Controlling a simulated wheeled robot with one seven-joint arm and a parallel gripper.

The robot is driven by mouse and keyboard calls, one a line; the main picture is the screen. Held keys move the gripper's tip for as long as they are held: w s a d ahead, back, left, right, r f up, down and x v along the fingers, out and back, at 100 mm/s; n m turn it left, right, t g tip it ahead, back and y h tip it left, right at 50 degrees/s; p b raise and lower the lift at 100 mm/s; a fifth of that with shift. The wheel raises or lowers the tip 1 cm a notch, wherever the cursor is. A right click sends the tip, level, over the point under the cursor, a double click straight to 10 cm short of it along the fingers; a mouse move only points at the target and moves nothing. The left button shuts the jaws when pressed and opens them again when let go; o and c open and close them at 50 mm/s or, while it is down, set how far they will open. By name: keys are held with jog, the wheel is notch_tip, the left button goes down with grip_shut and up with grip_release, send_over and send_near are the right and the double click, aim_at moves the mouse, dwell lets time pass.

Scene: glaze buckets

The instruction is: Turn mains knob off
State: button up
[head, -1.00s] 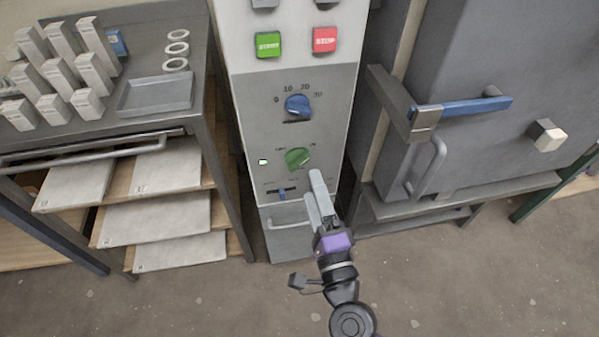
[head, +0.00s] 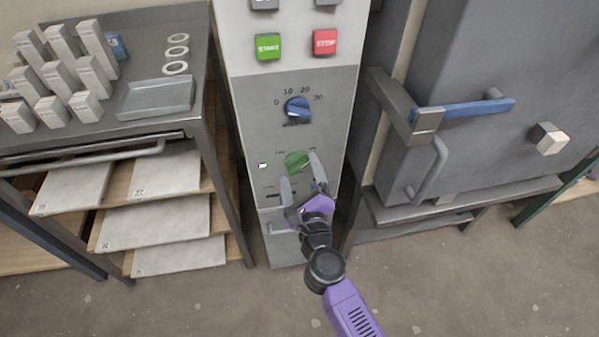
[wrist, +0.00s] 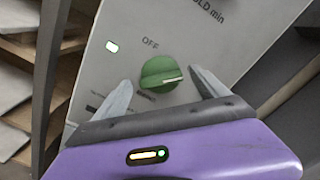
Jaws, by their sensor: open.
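The green mains knob (head: 296,161) is on the lower part of the grey control panel. In the wrist view the knob (wrist: 160,73) has a white pointer line towards its right side, and the word OFF is above it, slightly left. My gripper (head: 302,172) is open in front of the panel, its fingers spread at the knob's lower left and right. In the wrist view, my gripper (wrist: 162,78) has one finger on each side of the knob, with gaps visible. I cannot tell how far the fingertips are from the panel. Nothing is held.
A pale indicator lamp (head: 263,166) is left of the knob. A blue dial (head: 297,109) is above it, with the green START (head: 268,46) and red STOP (head: 325,42) buttons higher. A slider slot sits below, partly hidden. A kiln handle (head: 428,172) is to the right.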

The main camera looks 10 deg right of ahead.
jog(key=shift+w, duration=0.4)
jog(key=c, duration=1.4)
